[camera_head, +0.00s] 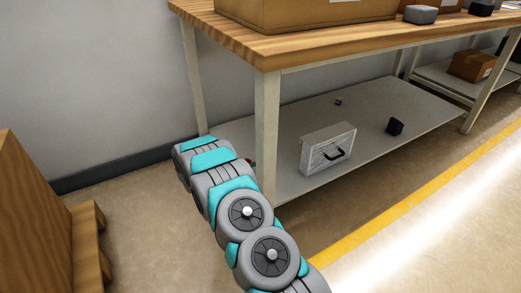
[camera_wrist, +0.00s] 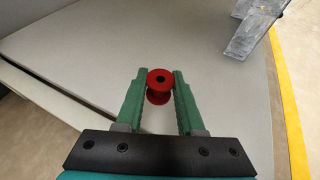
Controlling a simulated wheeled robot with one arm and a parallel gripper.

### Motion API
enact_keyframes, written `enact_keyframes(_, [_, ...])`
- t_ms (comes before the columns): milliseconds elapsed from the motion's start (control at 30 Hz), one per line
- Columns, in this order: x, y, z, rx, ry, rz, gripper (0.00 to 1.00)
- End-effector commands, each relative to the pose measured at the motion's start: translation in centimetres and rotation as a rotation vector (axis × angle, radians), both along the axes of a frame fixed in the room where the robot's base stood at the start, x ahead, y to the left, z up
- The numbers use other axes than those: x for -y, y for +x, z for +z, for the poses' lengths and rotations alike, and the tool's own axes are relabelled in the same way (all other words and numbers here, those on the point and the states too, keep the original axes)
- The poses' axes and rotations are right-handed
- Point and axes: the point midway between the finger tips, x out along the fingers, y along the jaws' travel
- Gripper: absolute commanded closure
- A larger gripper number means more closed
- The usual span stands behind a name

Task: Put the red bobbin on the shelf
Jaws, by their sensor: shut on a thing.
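The red bobbin (camera_wrist: 159,77) is between the green fingers of my gripper (camera_wrist: 160,88) in the wrist view. The fingers are shut on it, and its round end with a dark centre hole faces the camera. Behind it is the grey shelf (camera_wrist: 215,65), which is the lower shelf (camera_head: 375,130) under the wooden-topped table in the head view. I cannot tell whether the bobbin touches the shelf. In the head view my arm reaches to the shelf's left end, and the gripper and most of the bobbin are hidden there.
A grey-white case (camera_head: 327,148) with a black handle stands on the shelf, and shows in the wrist view (camera_wrist: 250,30). A small black block (camera_head: 395,126) lies farther right. A table leg (camera_head: 267,135) stands beside my arm. The shelf around the gripper is clear.

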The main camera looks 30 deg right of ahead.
Motion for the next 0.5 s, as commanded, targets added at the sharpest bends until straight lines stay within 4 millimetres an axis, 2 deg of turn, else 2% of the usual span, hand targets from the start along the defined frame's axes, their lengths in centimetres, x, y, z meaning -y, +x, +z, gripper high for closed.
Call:
enact_keyframes(133, [1.7, 2.5, -0.2, 0.005, 0.0, -0.001, 1.0])
enact_keyframes(500, [5.1, 7.2, -1.0, 0.001, 0.001, 0.001, 1.0])
